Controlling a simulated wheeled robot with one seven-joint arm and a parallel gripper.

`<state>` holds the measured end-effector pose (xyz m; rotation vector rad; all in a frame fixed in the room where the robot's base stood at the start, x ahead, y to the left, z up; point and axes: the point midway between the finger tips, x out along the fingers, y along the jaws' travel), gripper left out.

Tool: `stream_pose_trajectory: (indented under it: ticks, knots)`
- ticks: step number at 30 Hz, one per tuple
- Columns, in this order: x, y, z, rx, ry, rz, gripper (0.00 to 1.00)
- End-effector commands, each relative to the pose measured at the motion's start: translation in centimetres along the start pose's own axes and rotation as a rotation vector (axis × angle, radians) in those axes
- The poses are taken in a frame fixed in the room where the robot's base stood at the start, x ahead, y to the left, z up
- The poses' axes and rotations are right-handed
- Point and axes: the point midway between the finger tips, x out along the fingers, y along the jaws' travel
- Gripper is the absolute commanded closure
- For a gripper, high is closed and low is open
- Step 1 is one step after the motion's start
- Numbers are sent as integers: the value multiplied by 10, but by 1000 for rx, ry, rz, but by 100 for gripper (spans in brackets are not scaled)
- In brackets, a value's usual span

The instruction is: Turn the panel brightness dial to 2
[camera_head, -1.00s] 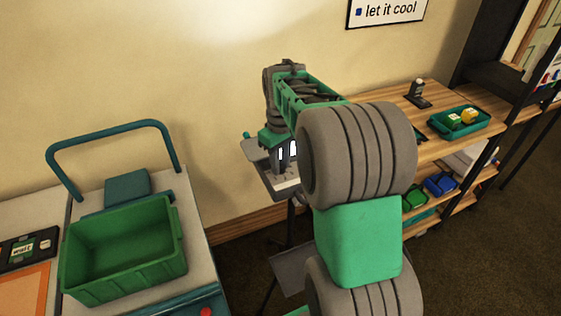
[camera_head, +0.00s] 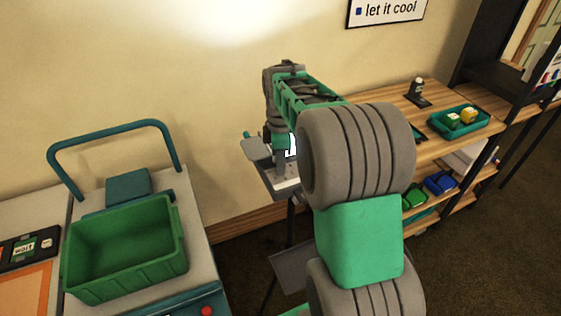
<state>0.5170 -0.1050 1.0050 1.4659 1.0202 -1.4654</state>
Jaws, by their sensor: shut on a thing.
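My gripper (camera_head: 281,158) is at the end of my arm, pointing down over a small grey panel stand (camera_head: 287,184) in front of the wall. It is shut at the panel's top. The brightness dial itself is hidden by the gripper and wrist, so its setting cannot be read. A bright white patch shows beside the gripper, partly behind my arm.
A green bin (camera_head: 125,262) stands empty on a trolley (camera_head: 190,200) with a teal handle at left. A wooden shelf (camera_head: 440,147) at right bears a teal tray (camera_head: 478,128) with small blocks. A sign (camera_head: 386,11) hangs on the wall.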

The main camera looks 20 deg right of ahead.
Motion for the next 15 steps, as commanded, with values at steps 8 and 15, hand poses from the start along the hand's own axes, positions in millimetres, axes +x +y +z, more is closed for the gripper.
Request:
stream_pose_trajectory:
  ticks: [8,15]
  knots:
    - [-1,1,-1,-122,1,4,100]
    - [-1,1,-1,-156,1,3,100]
